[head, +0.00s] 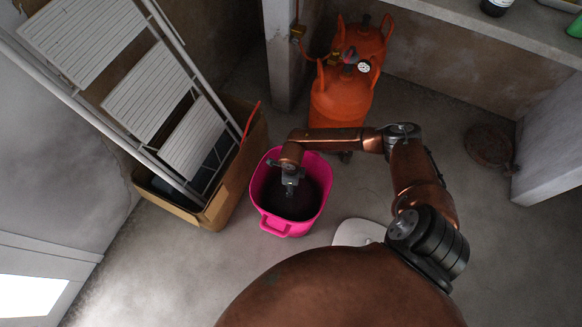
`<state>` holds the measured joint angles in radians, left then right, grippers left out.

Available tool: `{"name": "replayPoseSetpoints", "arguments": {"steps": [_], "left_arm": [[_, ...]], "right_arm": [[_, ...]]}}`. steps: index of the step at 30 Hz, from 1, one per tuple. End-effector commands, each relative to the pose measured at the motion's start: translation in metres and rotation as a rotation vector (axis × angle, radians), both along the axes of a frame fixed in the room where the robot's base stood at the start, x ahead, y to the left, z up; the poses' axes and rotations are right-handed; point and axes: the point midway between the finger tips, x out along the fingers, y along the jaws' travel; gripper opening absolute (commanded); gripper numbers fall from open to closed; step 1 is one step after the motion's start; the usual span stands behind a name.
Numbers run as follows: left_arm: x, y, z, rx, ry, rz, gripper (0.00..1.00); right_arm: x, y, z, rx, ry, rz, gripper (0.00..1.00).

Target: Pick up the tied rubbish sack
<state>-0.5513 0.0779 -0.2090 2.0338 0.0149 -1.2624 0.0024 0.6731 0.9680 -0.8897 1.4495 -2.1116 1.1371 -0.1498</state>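A pink tub (316,203) with handles stands on the floor at the centre of the head view. A dark mass (297,207) fills its inside; it may be the rubbish sack, but no knot or tie is clear. My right arm reaches in from the right, and its gripper (290,188) points down over the tub's opening, above or at the dark mass. The fingers are small and dark against it, so I cannot tell whether they are open or touching anything. My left gripper is out of view.
A cardboard box (222,205) stands left of the tub, with a white stepladder (135,90) leaning across it. Orange gas cylinders (340,100) stand behind the tub. A round brown object (488,146) lies at right. Bare floor (185,270) is free at front left.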

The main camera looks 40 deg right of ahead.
Motion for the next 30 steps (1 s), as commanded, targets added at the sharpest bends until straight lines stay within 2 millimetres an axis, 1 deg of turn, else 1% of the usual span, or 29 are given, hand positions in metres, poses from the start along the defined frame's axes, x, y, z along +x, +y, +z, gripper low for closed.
{"name": "replayPoseSetpoints", "arguments": {"steps": [1, 2, 21, 30], "left_arm": [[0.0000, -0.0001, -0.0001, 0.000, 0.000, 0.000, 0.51], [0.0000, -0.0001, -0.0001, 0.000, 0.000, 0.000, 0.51], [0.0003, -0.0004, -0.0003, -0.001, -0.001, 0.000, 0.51], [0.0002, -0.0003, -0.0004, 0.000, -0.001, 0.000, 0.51]], "right_arm": [[-0.0001, 0.0001, 0.0000, 0.000, 0.000, 0.000, 0.47], [-0.0001, 0.0000, 0.0000, 0.000, 0.000, 0.000, 0.45], [-0.0002, -0.0002, 0.0000, -0.001, 0.001, 0.000, 0.00], [-0.0002, -0.0003, -0.0001, -0.001, 0.001, 0.000, 0.00]]}}
